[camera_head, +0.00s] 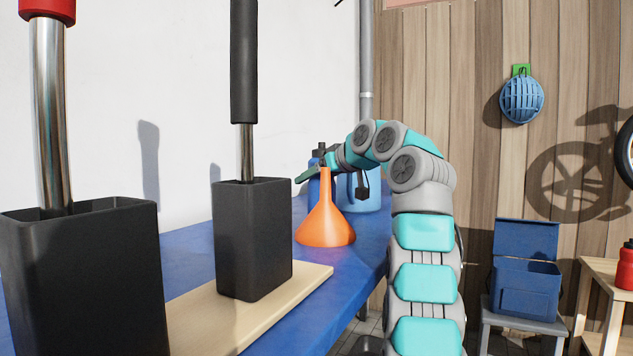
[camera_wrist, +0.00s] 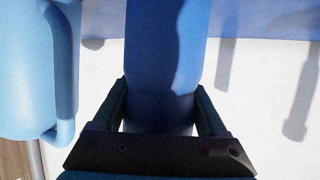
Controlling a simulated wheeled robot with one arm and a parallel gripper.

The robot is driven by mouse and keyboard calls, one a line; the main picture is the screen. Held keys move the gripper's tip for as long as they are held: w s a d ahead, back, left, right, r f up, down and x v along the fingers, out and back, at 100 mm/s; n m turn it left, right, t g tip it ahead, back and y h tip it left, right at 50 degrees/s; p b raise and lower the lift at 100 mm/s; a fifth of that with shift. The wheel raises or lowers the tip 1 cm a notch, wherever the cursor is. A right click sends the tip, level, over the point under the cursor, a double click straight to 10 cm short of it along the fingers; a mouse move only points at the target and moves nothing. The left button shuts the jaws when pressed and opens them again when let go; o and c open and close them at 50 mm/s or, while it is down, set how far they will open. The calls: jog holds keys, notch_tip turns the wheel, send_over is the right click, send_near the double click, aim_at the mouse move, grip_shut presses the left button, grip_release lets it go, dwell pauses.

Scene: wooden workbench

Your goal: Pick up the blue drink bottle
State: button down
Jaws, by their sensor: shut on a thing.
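The blue drink bottle (camera_head: 313,190) stands at the far end of the workbench, with a dark cap, partly hidden behind an orange funnel and my gripper. It fills the middle of the wrist view (camera_wrist: 160,60). My gripper (camera_head: 316,172) reaches in from the right. In the wrist view its two dark fingers (camera_wrist: 160,105) lie on either side of the bottle and are shut on it. The head view does not show whether the bottle's base touches the bench.
The orange funnel (camera_head: 326,222) stands in front of the bottle. A light blue jug (camera_head: 372,192) is close beside it, also at left in the wrist view (camera_wrist: 30,70). Black holders (camera_head: 252,240) with tools stand on a wooden board (camera_head: 215,315) nearer me. A white wall is at left.

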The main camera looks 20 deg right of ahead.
jog(key=shift+r+p, duration=4.6)
jog(key=shift+r, duration=0.4)
jog(key=shift+s, duration=0.15)
